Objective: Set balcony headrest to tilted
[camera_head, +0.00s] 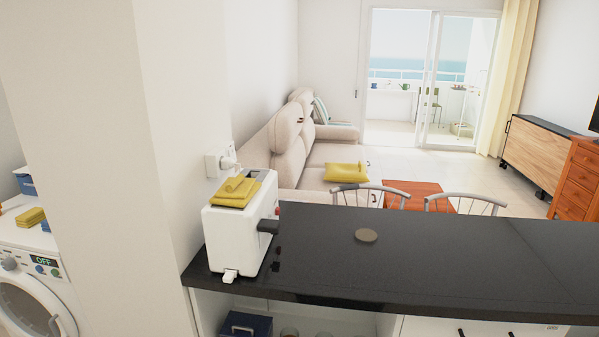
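A beige sofa (326,155) stands along the left wall beyond the counter. Two rounded headrests rise above its back. The farther headrest (302,98), on the side nearer the balcony, is partly covered by the nearer headrest (286,130). Both look raised, but their exact tilt is hard to tell from here. Neither of my grippers is in view.
A black counter (420,252) crosses the foreground, with a white toaster (228,235) bearing yellow cloths. Beyond it are two chairs, a reddish low table (412,190) and a yellow cushion (347,172). Tiled floor (440,165) is clear towards the balcony door (432,80).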

